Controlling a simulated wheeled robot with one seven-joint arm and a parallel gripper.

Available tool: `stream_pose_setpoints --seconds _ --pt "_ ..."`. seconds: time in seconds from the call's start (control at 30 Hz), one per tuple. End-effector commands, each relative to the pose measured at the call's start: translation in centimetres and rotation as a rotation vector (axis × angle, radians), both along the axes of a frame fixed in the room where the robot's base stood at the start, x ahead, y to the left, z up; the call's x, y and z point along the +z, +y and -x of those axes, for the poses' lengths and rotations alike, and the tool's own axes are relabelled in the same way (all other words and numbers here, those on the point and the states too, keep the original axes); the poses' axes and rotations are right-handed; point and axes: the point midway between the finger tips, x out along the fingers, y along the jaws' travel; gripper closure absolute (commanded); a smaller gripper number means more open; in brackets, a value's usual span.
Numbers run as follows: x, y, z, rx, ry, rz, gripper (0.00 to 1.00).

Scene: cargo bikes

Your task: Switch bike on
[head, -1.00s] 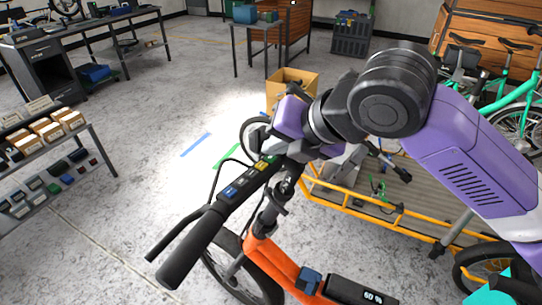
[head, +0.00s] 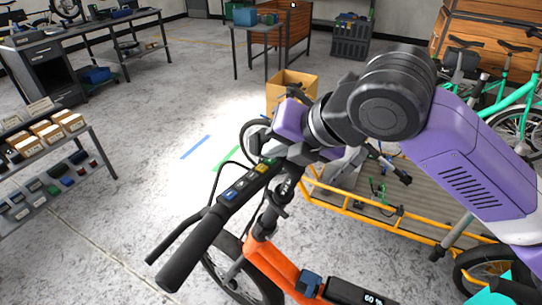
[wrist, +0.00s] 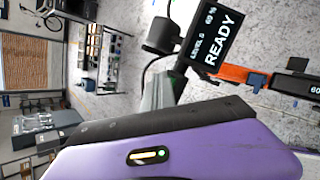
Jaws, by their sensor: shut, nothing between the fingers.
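The orange bike (head: 272,262) stands in front of me, its black handlebar grip (head: 190,250) toward the lower left. A control strip (head: 248,182) with blue and yellow buttons lies along the bar. In the wrist view, the bike's black display (wrist: 212,45) is lit and reads READY, LEVEL 5 and 60 %. A second readout (head: 372,299) on the orange frame shows 60 %. My gripper (wrist: 160,92) is shut and empty, its grey fingers just below and left of the display in that view. I cannot tell whether they touch anything. My arm hides the handlebar's far side in the head view.
A yellow cargo bike bed (head: 350,208) lies to the right, close under my arm. A cardboard box (head: 290,88) stands behind the handlebar. A shelf with parts (head: 50,150) is at the left. The floor between shelf and bike is clear.

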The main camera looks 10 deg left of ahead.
Motion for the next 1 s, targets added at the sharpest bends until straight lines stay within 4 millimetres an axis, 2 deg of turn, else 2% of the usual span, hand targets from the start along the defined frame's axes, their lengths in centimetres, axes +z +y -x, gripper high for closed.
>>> stream_pose_setpoints --seconds 0.13,0.57,1.0 --pt "0.9 0.0 0.0 0.000 0.000 0.000 1.00" --pt "1.3 0.0 -0.1 -0.001 -0.001 0.000 1.00" --pt "5.2 -0.1 -0.3 0.000 -0.001 -0.001 1.00"
